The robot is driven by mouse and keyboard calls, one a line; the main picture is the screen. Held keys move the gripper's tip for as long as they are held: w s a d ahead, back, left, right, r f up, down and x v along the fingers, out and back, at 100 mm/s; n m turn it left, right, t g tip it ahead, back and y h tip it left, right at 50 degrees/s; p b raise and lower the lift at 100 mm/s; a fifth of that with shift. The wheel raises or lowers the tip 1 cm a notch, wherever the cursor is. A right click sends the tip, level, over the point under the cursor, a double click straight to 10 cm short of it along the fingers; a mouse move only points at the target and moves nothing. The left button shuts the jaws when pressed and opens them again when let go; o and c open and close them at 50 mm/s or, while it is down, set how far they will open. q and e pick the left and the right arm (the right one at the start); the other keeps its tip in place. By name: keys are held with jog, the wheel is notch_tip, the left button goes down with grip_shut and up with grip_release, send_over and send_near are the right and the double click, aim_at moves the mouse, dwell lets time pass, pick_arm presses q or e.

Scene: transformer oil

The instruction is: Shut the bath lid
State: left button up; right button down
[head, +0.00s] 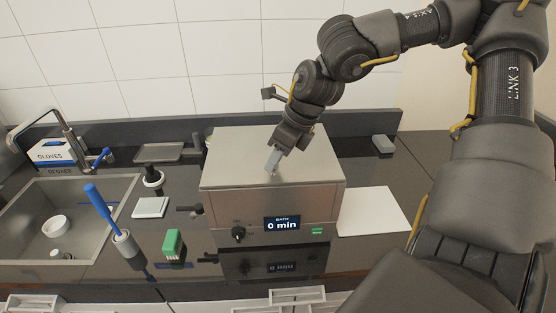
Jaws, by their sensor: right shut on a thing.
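The bath (220,222) is a steel box on the dark counter, with a display reading "BATH 0 min", a black knob and a green button on its front. Its lid (225,177) lies flat across the top and looks closed, with no gap that I can see. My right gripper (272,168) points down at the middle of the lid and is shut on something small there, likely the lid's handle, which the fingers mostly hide. My left gripper is not in view.
A sink (110,190) with a tap is at the left, near a glove box (55,150). A blue-handled tool (100,205) in a holder, a green box (173,244) and a small white-topped device (151,207) stand left of the bath. A white sheet (372,211) lies to its right.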

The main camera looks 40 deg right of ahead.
jog(key=c, duration=1.6)
grip_release()
jog(key=shift+s+f, duration=0.3)
jog(key=shift+f, duration=0.05)
jog(key=o, duration=0.5)
jog(key=shift+w+a, duration=0.1)
jog(key=shift+a, duration=0.05)
jog(key=shift+c, duration=0.2)
jog(key=shift+r, duration=0.15)
jog(key=shift+d+r, duration=0.2)
jog(key=shift+r, duration=0.3)
jog(key=b+v, duration=0.2)
jog(key=v, duration=0.7)
jog(key=shift+r, duration=0.4)
